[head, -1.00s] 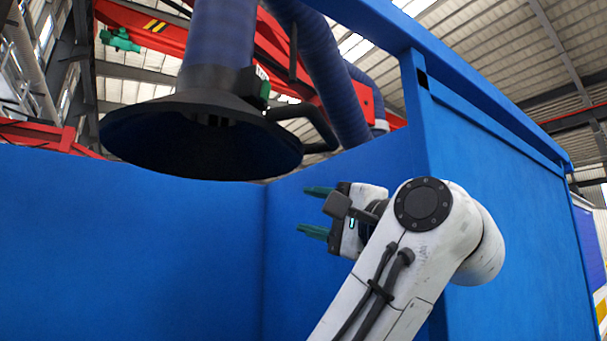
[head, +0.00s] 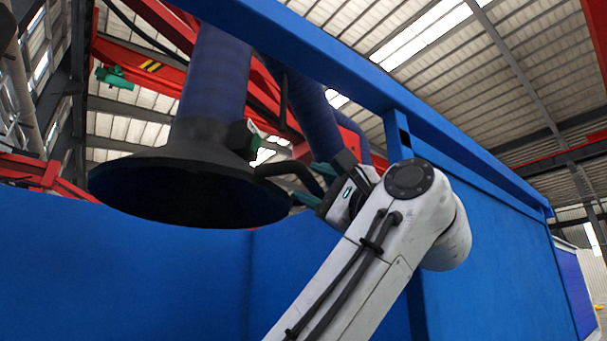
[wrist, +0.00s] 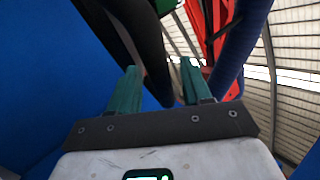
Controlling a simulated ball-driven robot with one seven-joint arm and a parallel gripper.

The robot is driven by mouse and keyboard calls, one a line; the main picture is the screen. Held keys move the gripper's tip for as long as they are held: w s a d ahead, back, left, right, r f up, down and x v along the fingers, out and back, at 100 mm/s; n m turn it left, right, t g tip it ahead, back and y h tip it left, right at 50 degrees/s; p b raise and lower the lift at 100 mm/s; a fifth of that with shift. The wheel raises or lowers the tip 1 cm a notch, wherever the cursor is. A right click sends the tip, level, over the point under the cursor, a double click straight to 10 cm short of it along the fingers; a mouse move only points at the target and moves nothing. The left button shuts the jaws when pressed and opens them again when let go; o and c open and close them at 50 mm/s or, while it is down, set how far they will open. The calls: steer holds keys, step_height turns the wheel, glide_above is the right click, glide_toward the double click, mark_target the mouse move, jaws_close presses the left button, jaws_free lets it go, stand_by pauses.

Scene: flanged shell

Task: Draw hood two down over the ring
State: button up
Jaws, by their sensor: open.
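A black conical hood (head: 190,186) hangs open side down from a thick blue hose at left centre in the head view. A black bar handle (head: 290,170) sticks out from its right side. My gripper (head: 308,184) is open, its green fingers pointing left at the outer end of the handle. In the wrist view the dark handle bar (wrist: 143,40) runs between my two green fingertips (wrist: 160,70). I cannot tell whether it lies inside the jaws or just beyond them. No number is legible on the hood, and no ring is visible.
Blue shell walls (head: 120,255) stand below and behind the hood, with a blue beam (head: 300,45) across the top. A second blue hose (head: 315,115) hangs behind the handle. A red boom (head: 130,60) passes behind the hood.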

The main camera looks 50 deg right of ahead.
steer(key=shift+x, duration=1.55)
jaws_close()
